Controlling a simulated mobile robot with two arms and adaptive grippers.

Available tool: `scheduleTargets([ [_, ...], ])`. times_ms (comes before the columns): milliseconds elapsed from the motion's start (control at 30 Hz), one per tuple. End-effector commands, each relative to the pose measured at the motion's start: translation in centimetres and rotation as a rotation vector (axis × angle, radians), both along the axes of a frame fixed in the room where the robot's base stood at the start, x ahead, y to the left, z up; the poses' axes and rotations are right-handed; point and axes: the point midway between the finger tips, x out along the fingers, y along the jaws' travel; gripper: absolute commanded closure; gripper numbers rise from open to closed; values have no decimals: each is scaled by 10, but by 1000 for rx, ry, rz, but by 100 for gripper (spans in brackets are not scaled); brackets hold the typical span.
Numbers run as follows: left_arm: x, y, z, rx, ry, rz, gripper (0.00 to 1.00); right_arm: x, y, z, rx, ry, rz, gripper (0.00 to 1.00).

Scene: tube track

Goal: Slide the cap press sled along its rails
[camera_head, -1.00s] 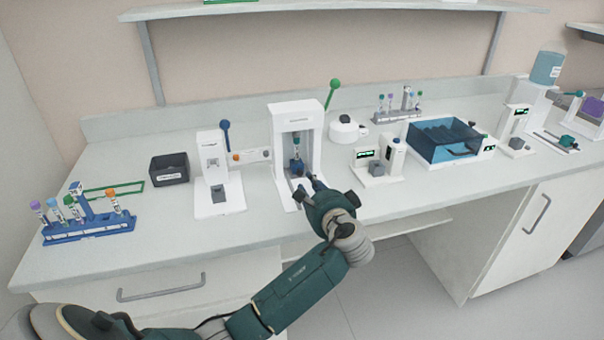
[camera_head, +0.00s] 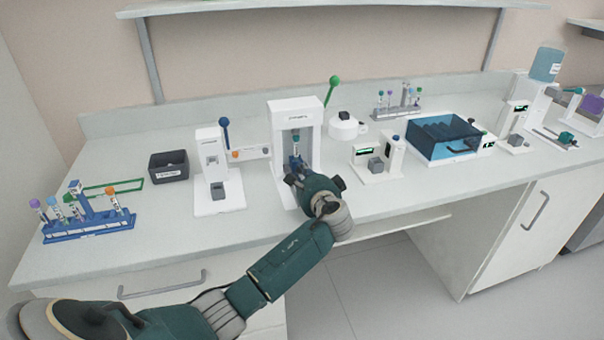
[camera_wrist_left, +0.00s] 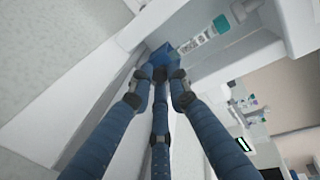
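The cap press is the white upright frame (camera_head: 281,128) with a green-knobbed lever (camera_head: 334,82) at the middle of the bench. Its blue sled (camera_head: 295,161) stands inside the frame with a capped tube (camera_head: 296,143) upright in it. My left gripper (camera_head: 291,178) is right in front of the sled and hides its front and part of the rails. In the left wrist view, the fingertips of this gripper (camera_wrist_left: 160,76) are close together at the blue sled (camera_wrist_left: 167,54); whether they grip it is unclear. My right gripper is not in view.
A white device with a blue lever (camera_head: 225,133) stands left of the press. A small white device with a grey block (camera_head: 375,166) stands to its right, before a blue-lidded box (camera_head: 440,135). A blue tube rack (camera_head: 88,228) is at far left. Bare bench lies between.

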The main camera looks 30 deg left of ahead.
Motion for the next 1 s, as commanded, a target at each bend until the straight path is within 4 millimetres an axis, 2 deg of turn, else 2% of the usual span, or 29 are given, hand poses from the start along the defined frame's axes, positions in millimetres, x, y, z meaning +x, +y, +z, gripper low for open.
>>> scheduleTargets([
  [267,-5,-9,1,-1,2,-4,100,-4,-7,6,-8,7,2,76],
  [800,-66,-81,1,-3,2,-7,100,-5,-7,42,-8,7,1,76],
  [1000,-79,-95,1,-1,0,-5,100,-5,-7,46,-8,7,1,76],
])
